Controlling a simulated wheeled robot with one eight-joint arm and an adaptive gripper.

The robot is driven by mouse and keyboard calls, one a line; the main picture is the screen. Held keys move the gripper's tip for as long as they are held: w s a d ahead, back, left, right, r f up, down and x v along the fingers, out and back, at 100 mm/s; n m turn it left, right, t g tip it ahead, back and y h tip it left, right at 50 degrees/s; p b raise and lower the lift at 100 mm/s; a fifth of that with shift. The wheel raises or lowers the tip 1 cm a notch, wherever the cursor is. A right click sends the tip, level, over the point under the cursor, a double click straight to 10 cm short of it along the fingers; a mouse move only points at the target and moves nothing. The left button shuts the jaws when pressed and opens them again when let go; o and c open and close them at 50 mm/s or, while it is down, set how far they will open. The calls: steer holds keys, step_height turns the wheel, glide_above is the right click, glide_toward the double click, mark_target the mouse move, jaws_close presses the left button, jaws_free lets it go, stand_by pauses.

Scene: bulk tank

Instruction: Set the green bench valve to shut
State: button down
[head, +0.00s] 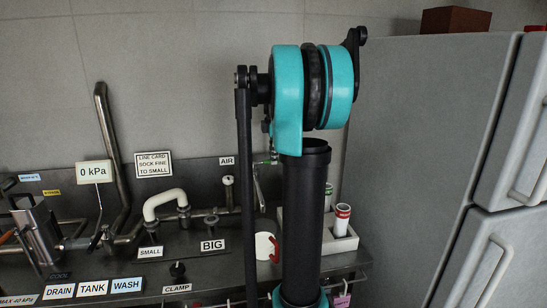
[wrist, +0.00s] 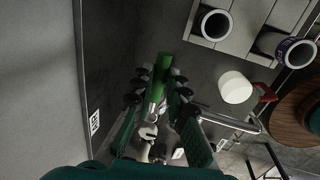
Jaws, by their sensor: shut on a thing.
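The green bench valve shows in the wrist view as a green handle (wrist: 162,68) with bright metal fittings below it. My gripper (wrist: 160,84) has its two fingers on either side of this handle and is shut on it. The handle's upper end sticks out past the fingertips. In the head view my dark and teal arm stands in front of that spot. Only a small bit of green shows beside it, near the AIR label (head: 227,161), and my gripper is hidden there. I cannot read the valve's set position.
A white rack (head: 333,238) with tubes stands right of my arm; its holes also show in the wrist view. A white round thing with a red part (head: 266,246) is close by. Pipes and a 0 kPa sign (head: 94,172) stand left. A grey cabinet (head: 420,150) bounds the right.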

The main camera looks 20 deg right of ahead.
steer(key=c, duration=1.5)
jaws_free()
steer(key=shift+w, duration=0.1)
steer(key=shift+r, duration=0.15)
step_height(320, 180, up, 12)
steer(key=s, duration=0.2)
steer(key=shift+s+a+f, duration=0.2)
